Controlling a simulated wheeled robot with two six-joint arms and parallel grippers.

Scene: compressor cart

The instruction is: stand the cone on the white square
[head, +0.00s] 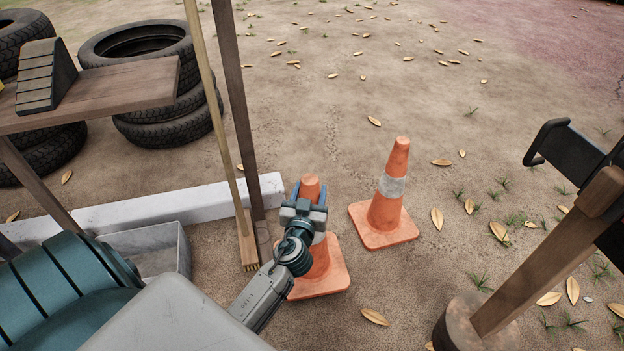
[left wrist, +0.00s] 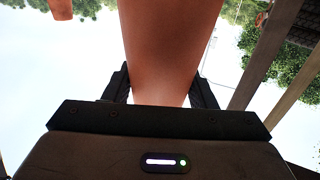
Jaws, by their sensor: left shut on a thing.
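Two orange cones with pale bands show in the head view. The nearer cone (head: 319,264) is upright, and my left gripper (head: 309,195) is shut on its upper part, with a finger on each side. My gripper and wrist hide part of its body and band. I cannot tell whether its base touches the ground. In the left wrist view the held cone (left wrist: 170,45) fills the middle between the fingers. The other cone (head: 390,195) stands upright on the dirt to the right, apart from my gripper. No white square shows in these views. My right gripper is not in view.
A broom (head: 247,240) and a wooden post (head: 240,120) stand left of the held cone, by a pale beam (head: 160,207). Stacked tires (head: 140,45) and a plank shelf (head: 100,92) are at left. A wooden post on a stump (head: 465,325) stands right. Leafy dirt beyond is open.

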